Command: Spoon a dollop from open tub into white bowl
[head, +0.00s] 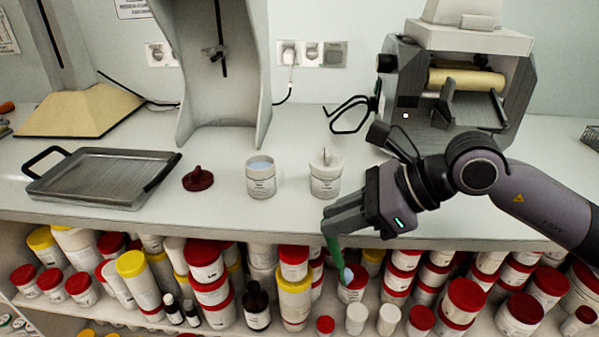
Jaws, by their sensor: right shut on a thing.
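The open tub (261,182) is a white labelled jar on the counter, with pale blue contents showing at its mouth. My right gripper (332,226) is shut on a green spoon (333,248) at the counter's front edge, right of and nearer than the tub. The spoon points down, and its pale blue lower end (346,275) shows in front of the shelf below. I cannot tell whether that end carries a dollop. A white labelled container (325,184) with a white upright piece at its top stands right of the tub. I cannot make out a clear white bowl. My left gripper is not in view.
A dark red lid-like piece (198,179) lies left of the tub, and a metal tray (98,181) lies further left. A grey mill with a roller (462,85) stands at the back right. Shelves below hold many capped jars. The counter front near the tub is clear.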

